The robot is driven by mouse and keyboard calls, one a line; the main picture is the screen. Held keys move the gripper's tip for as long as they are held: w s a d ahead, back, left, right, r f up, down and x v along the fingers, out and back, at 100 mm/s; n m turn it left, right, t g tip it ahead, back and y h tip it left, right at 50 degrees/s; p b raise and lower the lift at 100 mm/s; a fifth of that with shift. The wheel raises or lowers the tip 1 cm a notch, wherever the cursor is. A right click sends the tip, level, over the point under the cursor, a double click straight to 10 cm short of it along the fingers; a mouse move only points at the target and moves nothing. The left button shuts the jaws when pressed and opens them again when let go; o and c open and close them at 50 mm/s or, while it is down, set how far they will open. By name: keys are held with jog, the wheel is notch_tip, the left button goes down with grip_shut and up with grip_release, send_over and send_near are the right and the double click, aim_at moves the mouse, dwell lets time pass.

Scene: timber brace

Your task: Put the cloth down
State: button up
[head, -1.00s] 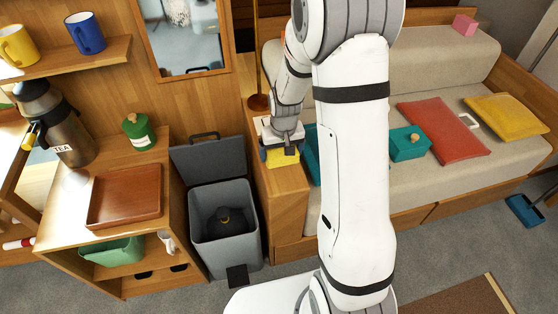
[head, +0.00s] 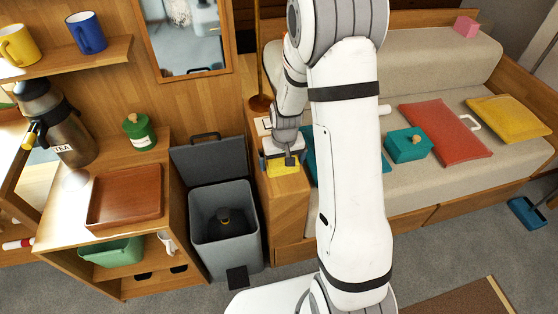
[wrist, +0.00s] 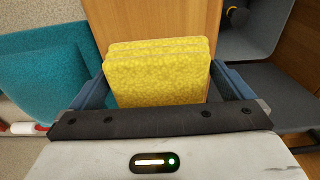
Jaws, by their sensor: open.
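The yellow cloth (wrist: 158,72) looks like a thick folded pad and lies on the wooden sofa arm top (wrist: 150,20). It also shows in the head view (head: 283,165), partly hidden under my gripper. My gripper (head: 287,155) points down at the cloth. In the wrist view my gripper (wrist: 160,85) is open, with one blue finger on each side of the cloth. Small gaps seem to show between the fingers and the cloth.
The open grey bin (head: 225,240) with a dark object inside stands left of the sofa arm. A teal cushion (wrist: 45,80) lies on the seat beside it. A teal box (head: 408,146), red cushion (head: 445,132) and yellow cushion (head: 508,115) are further right.

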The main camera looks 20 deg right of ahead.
notch_tip(320, 180, up, 12)
jog(key=s+r+p, duration=0.1)
jog(key=s+p, duration=0.1)
jog(key=s+r, duration=0.5)
jog(key=s, duration=0.4)
jog(key=s+r, duration=0.5)
jog(key=s, duration=0.4)
jog(key=shift+s+a+r+t, duration=0.25)
jog(key=shift+s+r+t, duration=0.05)
jog(key=shift+r+t, duration=0.1)
notch_tip(320, 180, up, 7)
jog(key=p, duration=0.6)
jog(key=shift+s+a+r, duration=0.15)
jog(key=shift+a+r, duration=0.05)
jog(key=shift+a, duration=0.1)
jog(key=shift+c, duration=0.6)
